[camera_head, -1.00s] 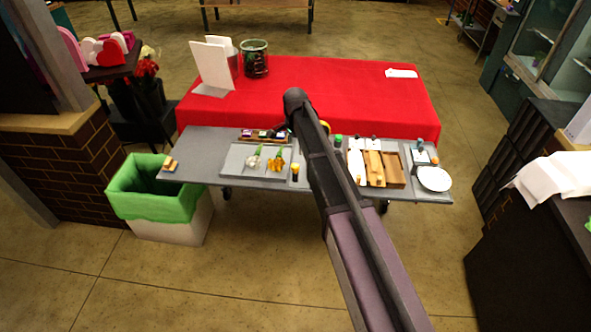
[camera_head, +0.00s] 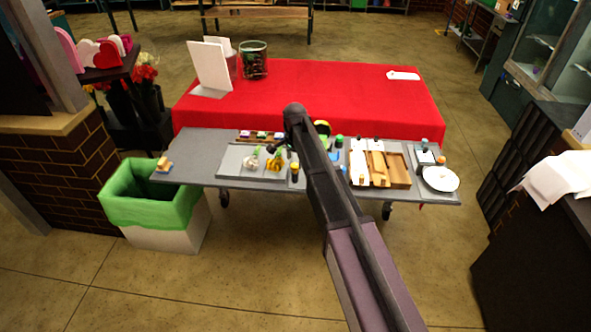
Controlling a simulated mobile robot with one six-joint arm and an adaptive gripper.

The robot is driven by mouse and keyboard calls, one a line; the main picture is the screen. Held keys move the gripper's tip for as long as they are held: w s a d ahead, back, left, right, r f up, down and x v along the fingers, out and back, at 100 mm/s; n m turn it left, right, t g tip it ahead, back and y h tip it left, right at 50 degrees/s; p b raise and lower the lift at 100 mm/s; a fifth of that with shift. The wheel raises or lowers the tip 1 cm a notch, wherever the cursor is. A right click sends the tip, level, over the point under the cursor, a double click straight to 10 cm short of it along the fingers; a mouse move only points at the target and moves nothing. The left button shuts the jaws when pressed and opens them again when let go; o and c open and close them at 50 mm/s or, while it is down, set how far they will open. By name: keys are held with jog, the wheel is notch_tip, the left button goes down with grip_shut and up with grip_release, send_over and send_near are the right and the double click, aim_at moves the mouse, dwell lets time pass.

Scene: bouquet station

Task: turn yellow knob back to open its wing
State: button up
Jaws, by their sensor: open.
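I cannot make out with certainty which small yellow part on the grey table (camera_head: 215,178) is the yellow knob. A small dark piece with a yellow-orange top (camera_head: 294,168) stands just right of the grey board (camera_head: 232,166). A yellow-and-black round thing (camera_head: 322,127) shows behind my arm, partly hidden by it. No wing can be told apart at this size.
A white flower (camera_head: 251,161) lies on the board. Right of my arm are a wooden tray (camera_head: 399,172) and a white plate (camera_head: 440,179). A green-lined bin (camera_head: 150,200) stands at the table's left end. The red-covered table (camera_head: 310,85) is behind.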

jog(key=shift+f+b, duration=0.7)
jog(key=shift+f, duration=0.3)
grip_shut()
